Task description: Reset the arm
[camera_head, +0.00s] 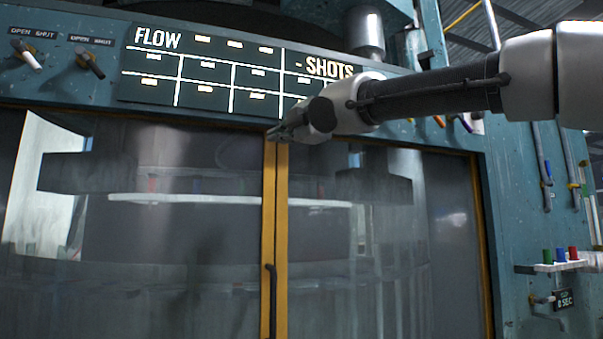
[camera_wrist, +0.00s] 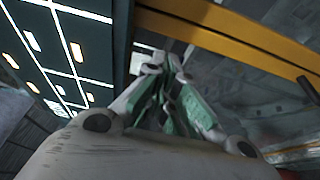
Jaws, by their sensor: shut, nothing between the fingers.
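My arm reaches in from the upper right in the head view. My gripper (camera_head: 276,134) is at the top of the yellow centre frame of the glass doors, just below the display panel. I cannot tell whether it touches the frame. In the wrist view my gripper (camera_wrist: 168,75) shows its green-sided fingers drawn together, with nothing held between them. The yellow door frame (camera_wrist: 235,28) runs past them at the upper right.
The closed glass doors (camera_head: 150,240) have a dark handle (camera_head: 271,290) low at the centre. The "FLOW" and "SHOTS" display panel (camera_head: 215,70) is above. Two switches, one a dark knob (camera_head: 88,60), are at the upper left. A small rack (camera_head: 555,266) with coloured pieces juts out at the right.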

